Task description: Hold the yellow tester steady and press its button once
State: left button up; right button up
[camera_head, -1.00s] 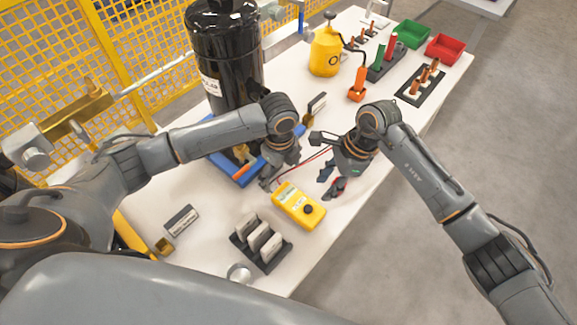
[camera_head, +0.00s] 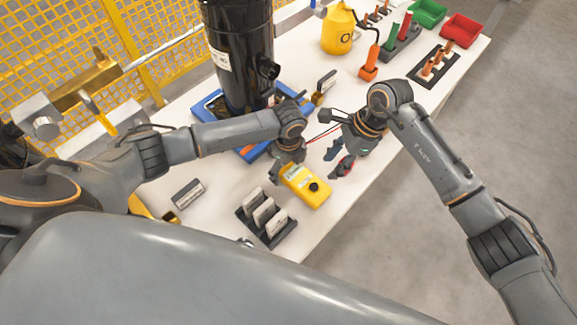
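The yellow tester (camera_head: 312,193), with a dark round button and a pale label, lies on the white table near its front edge. My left gripper (camera_head: 284,164) is right at the tester's upper-left end and partly covers it. Its fingertips are too small and hidden to tell whether they close on the tester. My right gripper (camera_head: 339,160) is above and right of the tester, apart from it, with its fingers spread. A small red part shows at its lower finger; I cannot tell what it is. Thin red and dark leads run between the grippers.
A black compressor (camera_head: 236,60) stands on a blue base behind my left gripper. A dark rack (camera_head: 277,236) of pale blocks is just in front of the tester. A labelled grey block (camera_head: 187,193) lies to the left. Bins and an orange tool (camera_head: 369,72) are farther back.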

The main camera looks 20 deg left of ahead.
pick_arm(q)
jog(key=c, duration=1.1)
jog(key=shift+c, duration=0.5)
pick_arm(e)
grip_shut()
